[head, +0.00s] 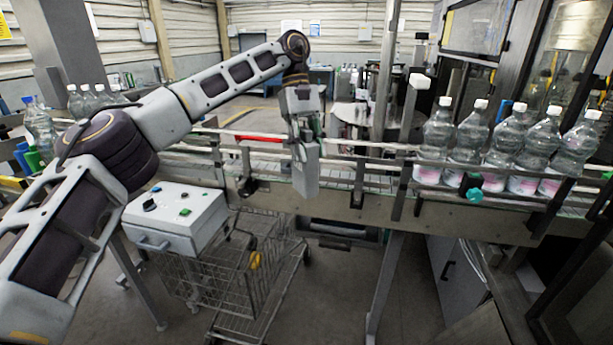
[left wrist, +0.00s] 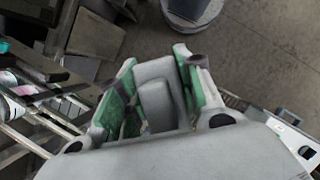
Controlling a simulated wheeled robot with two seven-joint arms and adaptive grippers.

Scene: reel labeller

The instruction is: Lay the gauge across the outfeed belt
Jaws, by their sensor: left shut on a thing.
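My left gripper (head: 308,130) is above the outfeed belt (head: 265,165), with its fingers pointing down. It is shut on a light grey, block-like piece, apparently the gauge (head: 306,172), which hangs upright in front of the belt's near rail. Whether it touches the rail I cannot tell. In the left wrist view the green-padded fingers (left wrist: 152,95) stand on either side of a grey block (left wrist: 157,72). The gripper hides part of the belt. My right gripper is not in view.
Several clear bottles (head: 508,145) with white caps stand on the belt at the right. A red bar (head: 260,138) lies along the rail left of the gripper. A wire cart (head: 255,270) and a white control box (head: 178,215) are below the belt, at the front.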

